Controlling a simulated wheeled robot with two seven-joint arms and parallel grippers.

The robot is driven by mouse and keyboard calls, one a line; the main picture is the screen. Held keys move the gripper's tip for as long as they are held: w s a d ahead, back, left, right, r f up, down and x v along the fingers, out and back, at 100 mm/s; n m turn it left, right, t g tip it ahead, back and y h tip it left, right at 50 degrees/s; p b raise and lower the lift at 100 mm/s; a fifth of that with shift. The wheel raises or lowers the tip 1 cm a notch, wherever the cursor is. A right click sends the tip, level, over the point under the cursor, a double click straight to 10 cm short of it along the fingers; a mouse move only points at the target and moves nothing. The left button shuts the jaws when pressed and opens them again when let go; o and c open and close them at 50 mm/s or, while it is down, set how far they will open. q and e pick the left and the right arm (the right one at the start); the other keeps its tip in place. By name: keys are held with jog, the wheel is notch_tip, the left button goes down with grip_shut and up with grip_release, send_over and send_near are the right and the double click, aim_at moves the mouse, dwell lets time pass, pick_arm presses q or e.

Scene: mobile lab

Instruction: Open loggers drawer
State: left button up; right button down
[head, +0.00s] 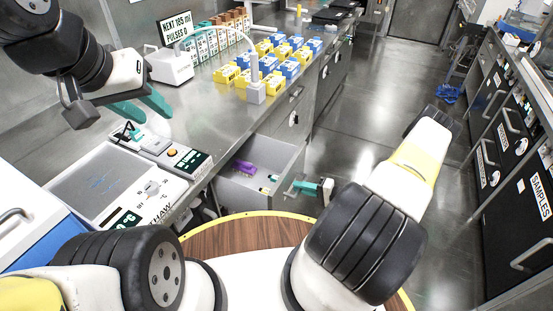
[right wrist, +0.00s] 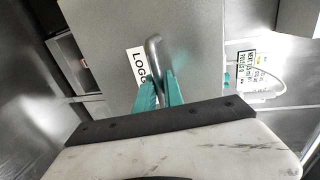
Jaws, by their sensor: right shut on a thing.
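The loggers drawer (head: 247,192) stands pulled out from the front of the steel bench, with its inside showing in the head view. A purple thing (head: 243,167) and a few small teal and dark items lie in it. In the right wrist view, the grey drawer front (right wrist: 105,55) bears a partly hidden label (right wrist: 139,66) reading "LOGG". My right gripper (head: 303,187) is at the drawer front, its teal fingers (right wrist: 160,90) shut on the metal bar handle (right wrist: 154,50). My left gripper (head: 157,117) is empty above the bench, its teal fingertips apart.
The bench holds a hotplate-like device (head: 100,185), yellow and blue boxes (head: 270,67) and a white device (head: 170,66). A round wooden top (head: 240,236) lies close in front of the drawer. Dark cabinets (head: 500,130) line the right. The floor between is clear.

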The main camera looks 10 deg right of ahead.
jog(key=f+v, duration=0.1)
jog(key=v, duration=0.5)
jog(key=shift+s+d+f, duration=0.15)
jog(key=shift+s+d, duration=0.05)
jog(key=shift+d, duration=0.15)
jog(key=c, duration=1.5)
grip_release()
jog(key=shift+o, duration=0.2)
jog(key=v, duration=0.7)
jog(key=shift+s+d, duration=0.25)
jog(key=shift+d, duration=0.05)
